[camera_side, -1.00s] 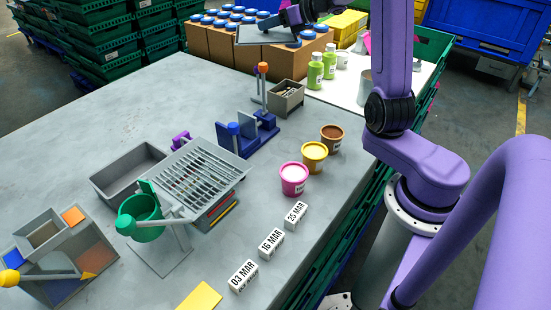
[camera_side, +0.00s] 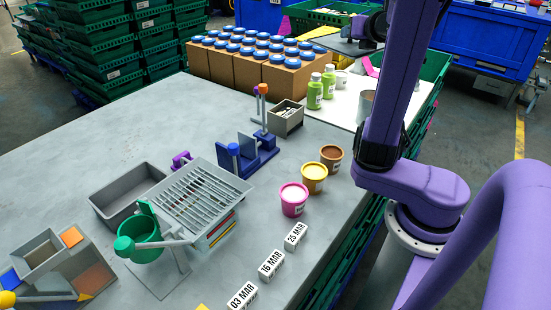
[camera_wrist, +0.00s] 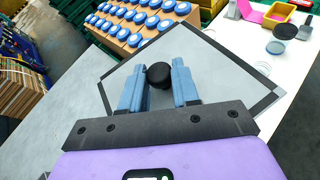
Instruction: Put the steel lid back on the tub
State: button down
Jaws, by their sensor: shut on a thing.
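My gripper (camera_wrist: 157,73) is shut on the black knob of the steel lid (camera_wrist: 218,78), a flat grey square plate with dark edges. In the side view the lid (camera_side: 343,45) hangs in the air at the top right, above the far end of the pale board, with my gripper (camera_side: 370,28) partly hidden by my arm. An open, empty-looking grey rectangular tub (camera_side: 128,193) stands at the left of the table, well away from the lid. I cannot tell for certain that this is the lid's tub.
Cardboard boxes of blue-lidded jars (camera_side: 262,58) stand behind. Green bottles (camera_side: 314,92) are below the lid's area.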

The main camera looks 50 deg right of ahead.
jog(key=shift+s, duration=0.3)
jog(key=w+a+n+t+y, duration=0.1)
jog(key=w+a+n+y, duration=0.2)
jog(key=a, duration=0.4)
jog(key=w+a+f+n+t+y, duration=0.1)
jog(key=a+n+y, duration=0.3)
jog(key=a, duration=0.3)
jog(key=w+a+n+t+y, duration=0.1)
jog(key=w+a+n+y, duration=0.2)
jog(key=a, duration=0.4)
jog(key=s+a+n+g+y, duration=0.4)
jog(key=s+a+n+y, duration=0.2)
jog(key=a, duration=0.5)
jog(key=s+a+n+g+y, duration=0.4)
jog(key=s+a+n+y, duration=0.15)
jog(key=a, duration=0.45)
jog(key=shift+w+a+f, duration=1.15)
jog(key=shift+w+f, duration=0.85)
jog(key=shift+f, duration=0.3)
jog(key=shift+w+a+f, duration=1.15)
jog(key=shift+w+f, duration=0.8)
jog(key=shift+f, duration=0.35)
jog(key=shift+w+a+f, duration=1.15)
jog(key=shift+w+f, duration=0.85)
jog(key=shift+f, duration=0.3)
